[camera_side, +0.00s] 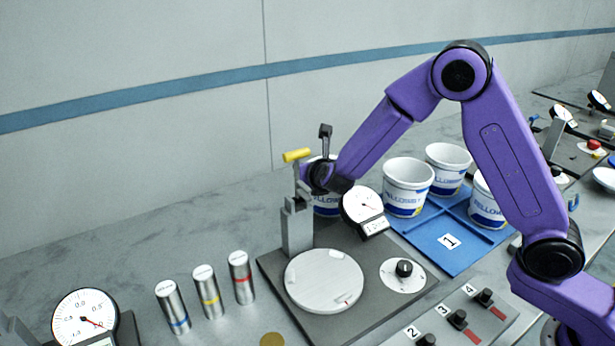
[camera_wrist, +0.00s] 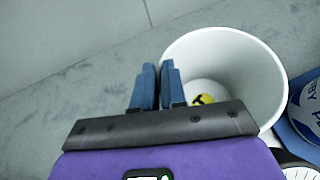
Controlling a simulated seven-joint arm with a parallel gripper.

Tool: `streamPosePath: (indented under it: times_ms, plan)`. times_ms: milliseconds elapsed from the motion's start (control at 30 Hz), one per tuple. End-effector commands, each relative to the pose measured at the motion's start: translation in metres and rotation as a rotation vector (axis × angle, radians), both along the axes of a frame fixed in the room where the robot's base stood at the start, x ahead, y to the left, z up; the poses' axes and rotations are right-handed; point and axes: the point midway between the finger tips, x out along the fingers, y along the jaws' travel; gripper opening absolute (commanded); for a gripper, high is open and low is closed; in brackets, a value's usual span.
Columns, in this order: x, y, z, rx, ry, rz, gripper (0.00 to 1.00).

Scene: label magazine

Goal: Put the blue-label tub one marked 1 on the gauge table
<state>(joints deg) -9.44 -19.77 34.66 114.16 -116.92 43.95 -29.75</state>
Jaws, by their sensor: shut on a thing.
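My gripper (camera_side: 320,177) is shut on the rim wall of a white tub with a blue label (camera_side: 326,204). In the side view the tub is behind the gauge table's clamp and dial, which partly hide it. In the wrist view the gripper fingers (camera_wrist: 158,84) pinch the left wall of the tub (camera_wrist: 248,68), which is open at the top. A yellow patch with a dark mark (camera_wrist: 204,99) shows inside it. The gauge table has a white round plate (camera_side: 318,284) on a dark base, and the plate is empty.
A blue tray marked 1 (camera_side: 425,249) holds several similar tubs (camera_side: 407,190). A grey clamp with a yellow handle (camera_side: 297,156) and a dial (camera_side: 364,206) stand behind the plate. Three metal cylinders (camera_side: 207,292) stand left of the base. A knob panel (camera_side: 458,322) lies at front right.

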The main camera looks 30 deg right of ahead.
Motion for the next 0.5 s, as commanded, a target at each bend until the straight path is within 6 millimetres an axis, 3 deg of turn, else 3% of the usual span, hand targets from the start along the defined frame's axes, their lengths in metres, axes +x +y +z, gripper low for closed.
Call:
streamPosePath:
  times_ms: [133,500]
  plan:
    - [0.0,0.0,-0.015,-0.001,-0.001,0.0,0.0]
    - [0.0,0.0,-0.018,0.0,-0.002,-0.001,0.0]
